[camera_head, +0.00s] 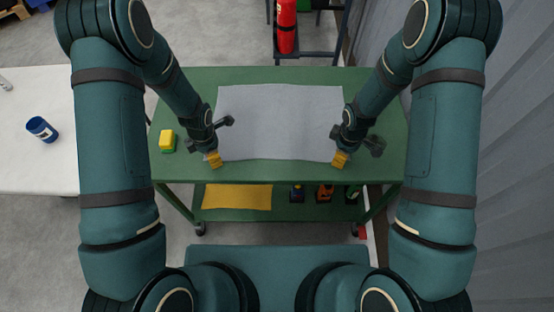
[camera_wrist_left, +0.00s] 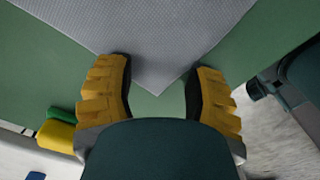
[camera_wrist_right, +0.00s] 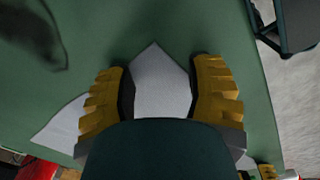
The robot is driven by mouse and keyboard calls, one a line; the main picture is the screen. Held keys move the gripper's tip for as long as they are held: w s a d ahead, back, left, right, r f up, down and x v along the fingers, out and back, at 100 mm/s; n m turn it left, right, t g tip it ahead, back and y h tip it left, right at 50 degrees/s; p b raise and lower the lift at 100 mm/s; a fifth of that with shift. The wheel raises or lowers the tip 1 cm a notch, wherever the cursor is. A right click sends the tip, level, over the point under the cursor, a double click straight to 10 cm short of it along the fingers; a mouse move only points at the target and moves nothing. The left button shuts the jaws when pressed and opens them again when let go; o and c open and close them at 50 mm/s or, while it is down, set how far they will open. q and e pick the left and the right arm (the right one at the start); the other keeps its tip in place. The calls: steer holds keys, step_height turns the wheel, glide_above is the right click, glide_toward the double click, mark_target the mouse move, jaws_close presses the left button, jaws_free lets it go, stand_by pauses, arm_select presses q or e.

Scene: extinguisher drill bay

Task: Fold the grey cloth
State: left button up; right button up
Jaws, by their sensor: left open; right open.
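The grey cloth (camera_head: 280,120) lies spread flat on the green cart top, with its near edge close to the cart's front edge. My left gripper (camera_head: 214,159) is at the cloth's near left corner. In the left wrist view that corner of the cloth (camera_wrist_left: 158,72) lies between the open fingers (camera_wrist_left: 160,88). My right gripper (camera_head: 341,159) is at the near right corner. In the right wrist view a pointed corner of the cloth (camera_wrist_right: 158,82) shows between the open fingers (camera_wrist_right: 160,92). Neither gripper is closed on the cloth. The gripper bodies hide part of the cloth near both corners.
A yellow and green block (camera_head: 167,141) sits left of the cloth on the green cart (camera_head: 385,165). The lower shelf holds a yellow cloth (camera_head: 237,197) and several bottles. A white table (camera_head: 35,165) with a blue can (camera_head: 42,129) stands left. A red extinguisher (camera_head: 286,25) stands behind.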

arm_select(q)
steer(key=c, duration=0.7)
arm_select(e)
steer(key=shift+f, duration=0.1)
steer(key=c, duration=0.7)
arm_select(q)
steer(key=shift+f, duration=0.15)
jaws_close()
arm_select(e)
steer(key=shift+f, duration=0.1)
jaws_close()
steer(key=shift+s, duration=0.1)
arm_select(q)
steer(key=shift+s, duration=0.1)
arm_select(e)
steer(key=shift+f, duration=0.1)
